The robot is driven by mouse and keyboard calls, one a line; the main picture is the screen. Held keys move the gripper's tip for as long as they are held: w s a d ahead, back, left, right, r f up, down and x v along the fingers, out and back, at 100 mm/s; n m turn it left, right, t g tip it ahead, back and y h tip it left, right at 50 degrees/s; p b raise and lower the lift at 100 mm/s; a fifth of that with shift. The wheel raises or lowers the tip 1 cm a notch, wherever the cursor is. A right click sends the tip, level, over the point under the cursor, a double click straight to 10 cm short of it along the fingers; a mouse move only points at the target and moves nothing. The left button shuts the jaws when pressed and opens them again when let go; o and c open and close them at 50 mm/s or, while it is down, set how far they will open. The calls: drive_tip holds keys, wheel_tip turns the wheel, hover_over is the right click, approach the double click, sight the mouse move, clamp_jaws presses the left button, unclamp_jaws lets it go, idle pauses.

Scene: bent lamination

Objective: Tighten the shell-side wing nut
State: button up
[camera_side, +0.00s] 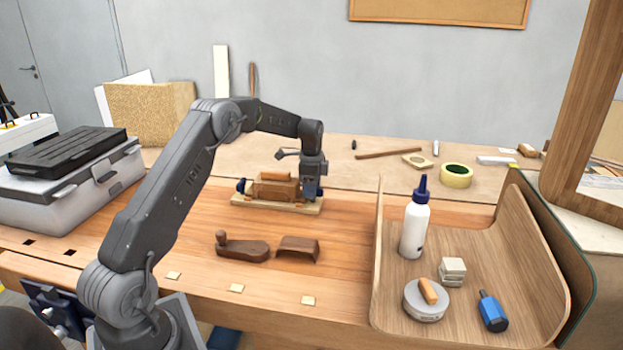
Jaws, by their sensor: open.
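A wooden bending form (275,189) sits on a pale base board (262,204) in the middle of the bench. A dark blue knob-like part (241,186) shows at its left end; I cannot tell if it is a wing nut. My gripper (312,196) points down at the form's right end, close to or touching it. It hides most of that end, and a bit of dark blue shows beside it. The fingers are too small to make out clearly, and nothing is seen held between them. The shell-side wing nut cannot be picked out with certainty.
A dark wooden plane-like piece (243,248) and a curved brown block (297,248) lie in front of the form. A grey toolbox (75,185) stands at left.

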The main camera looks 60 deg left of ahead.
wheel_tip(320, 180, up, 14)
idle(0.4)
drive_tip(key=shift+f, duration=0.1)
drive_tip(key=s+d+r+n+t, duration=0.1)
drive_tip(key=s+d+r+n, duration=0.1)
drive_tip(key=s+d+r, duration=0.6)
drive_tip(key=s+d+r+n+t, duration=0.2)
drive_tip(key=s+d, duration=0.2)
drive_tip(key=d, duration=0.7)
drive_tip(key=s+d+f+n+t, duration=0.1)
drive_tip(key=s+d+f+n, duration=0.1)
drive_tip(key=s+d, duration=0.3)
drive_tip(key=s+d+f+n+t, duration=0.1)
drive_tip(key=s+d+f+n, duration=0.2)
drive_tip(key=s, duration=1)
drive_tip(key=shift+s+d+f+t, duration=0.35)
drive_tip(key=shift+d+f, duration=0.5)
drive_tip(key=shift+d, duration=0.4)
